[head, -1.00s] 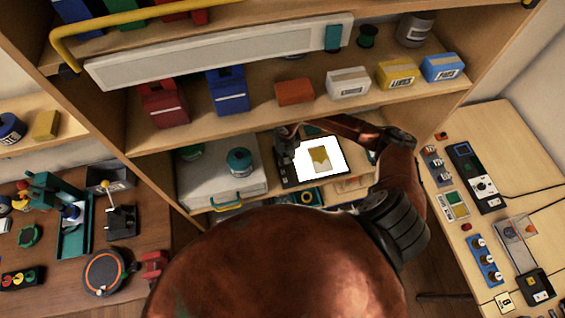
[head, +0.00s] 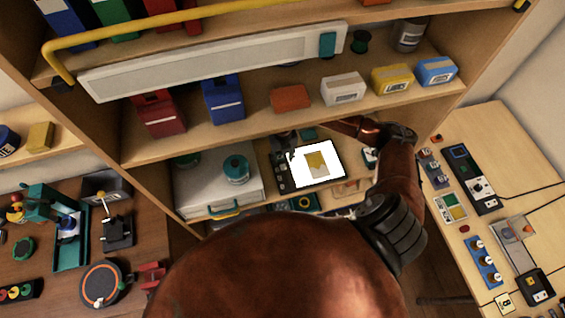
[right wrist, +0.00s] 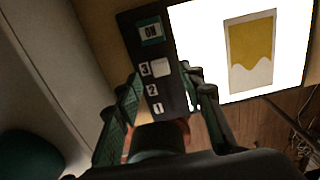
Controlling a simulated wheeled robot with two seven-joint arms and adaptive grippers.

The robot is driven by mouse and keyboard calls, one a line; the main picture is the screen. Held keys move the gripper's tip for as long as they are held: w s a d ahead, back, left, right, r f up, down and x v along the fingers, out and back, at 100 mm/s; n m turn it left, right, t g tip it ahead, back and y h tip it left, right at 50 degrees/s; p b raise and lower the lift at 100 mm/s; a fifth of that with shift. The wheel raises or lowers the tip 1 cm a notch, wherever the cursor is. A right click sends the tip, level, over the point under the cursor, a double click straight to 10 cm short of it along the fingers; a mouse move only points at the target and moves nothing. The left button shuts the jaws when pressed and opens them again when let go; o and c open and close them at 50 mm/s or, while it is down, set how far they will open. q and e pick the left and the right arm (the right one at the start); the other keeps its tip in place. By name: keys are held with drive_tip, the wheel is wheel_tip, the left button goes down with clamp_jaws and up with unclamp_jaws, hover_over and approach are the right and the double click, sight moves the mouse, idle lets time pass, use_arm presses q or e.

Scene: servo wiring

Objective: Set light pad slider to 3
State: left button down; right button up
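The light pad (head: 318,164) lies on the lower shelf with its white panel glowing. In the right wrist view the pad (right wrist: 290,60) has a dark control strip (right wrist: 140,38) with an ON label and the numbers 3, 2 and 1. A pale square slider knob (right wrist: 162,68) sits beside the 3. My right gripper (right wrist: 163,82) is open, its two green-edged fingers spread to either side of the strip, with the knob between and just beyond the tips. In the head view my right gripper (head: 286,142) is small and dark at the pad's left side. My left gripper is not in view.
A grey case (head: 217,185) with a teal round spool (head: 236,169) on it stands left of the pad. The shelf above holds small boxes (head: 343,88). Tables with devices stand at left and right.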

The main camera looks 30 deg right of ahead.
sight(283, 165)
wheel_tip(283, 165, up, 7)
idle(0.3)
drive_tip(key=shift+a, duration=0.1)
idle(0.4)
